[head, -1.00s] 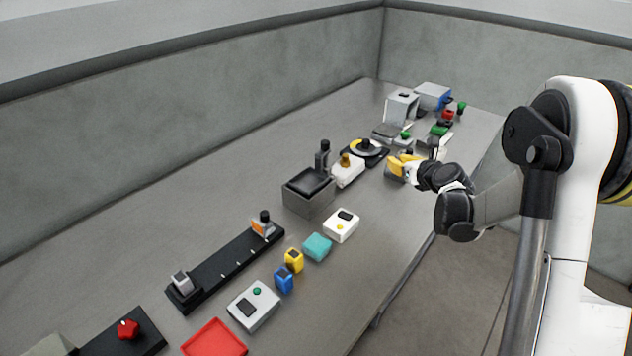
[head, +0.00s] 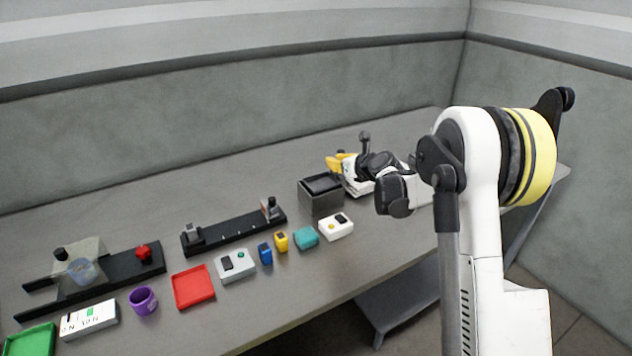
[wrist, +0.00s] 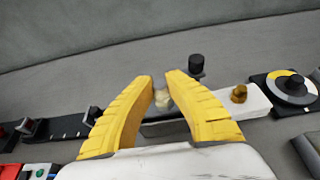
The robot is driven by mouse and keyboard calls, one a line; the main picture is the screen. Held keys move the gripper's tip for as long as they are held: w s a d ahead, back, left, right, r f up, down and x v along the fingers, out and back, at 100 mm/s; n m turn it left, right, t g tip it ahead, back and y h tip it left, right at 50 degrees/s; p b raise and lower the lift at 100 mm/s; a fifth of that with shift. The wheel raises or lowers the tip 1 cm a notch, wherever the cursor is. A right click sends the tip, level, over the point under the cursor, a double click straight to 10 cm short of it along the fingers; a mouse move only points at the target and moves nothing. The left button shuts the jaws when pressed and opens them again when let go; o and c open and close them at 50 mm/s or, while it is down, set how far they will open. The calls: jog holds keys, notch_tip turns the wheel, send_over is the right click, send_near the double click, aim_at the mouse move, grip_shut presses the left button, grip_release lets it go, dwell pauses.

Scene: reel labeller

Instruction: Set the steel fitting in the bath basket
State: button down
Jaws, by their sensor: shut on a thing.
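My gripper (head: 335,161) has yellow fingers, which also show in the wrist view (wrist: 159,82). They are shut on a small pale metallic piece (wrist: 162,99), which I take to be the steel fitting. The fingers hide part of it, and it cannot be made out in the head view. The bath is a dark grey box (head: 321,204) with a black basket (head: 322,184) in its top. My gripper is above and slightly behind this box in the head view. In the wrist view the box (wrist: 165,129) shows partly between the fingers; whether anything touches it cannot be told.
A black knobbed post (wrist: 196,66) stands close behind the box. A white block with a brass knob (wrist: 239,94) and a round dial (wrist: 292,86) lie to its right. A white device (head: 336,227) and a teal block (head: 306,236) sit in front. Behind is a grey wall.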

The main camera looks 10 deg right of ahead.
jog(key=w+a+f, duration=0.1)
jog(key=w+a+f+b, duration=0.1)
jog(key=w, duration=0.1)
jog(key=w+a+f, duration=0.2)
jog(key=shift+w+f+b, duration=0.1)
jog(key=shift+w+b, duration=0.1)
jog(key=shift+b, duration=0.1)
jog(key=shift+f+b, duration=0.75)
jog(key=shift+f, duration=1.15)
jog(key=shift+f, duration=0.25)
jog(key=c, duration=1.5)
grip_release()
jog(key=shift+o, duration=0.2)
jog(key=shift+r, duration=0.1)
